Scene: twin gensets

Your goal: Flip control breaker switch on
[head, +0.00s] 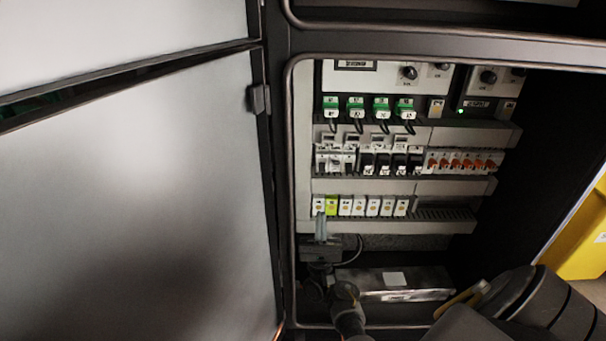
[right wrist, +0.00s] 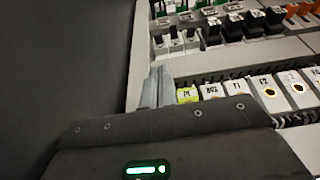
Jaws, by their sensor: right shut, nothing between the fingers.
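The open cabinet holds rows of modules on rails. In the middle row, white breakers with small toggles (head: 335,162) sit at the left, beside black breakers (head: 384,164) and orange-topped ones (head: 464,161). Which one is the control breaker cannot be read. The white breakers also show in the right wrist view (right wrist: 176,42). My right gripper (head: 320,217) is shut and empty, fingers pointing up at the left end of the lower module row, below the white breakers. In the right wrist view its fingertips (right wrist: 158,76) are left of a yellow-green module (right wrist: 187,95). My left gripper is out of view.
The lower row of white modules (head: 373,206) is just right of my fingers. Green connectors (head: 381,107) with black cables sit above the breakers. A grey door (head: 140,190) stands at the left. A metal box (head: 394,281) lies at the cabinet bottom.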

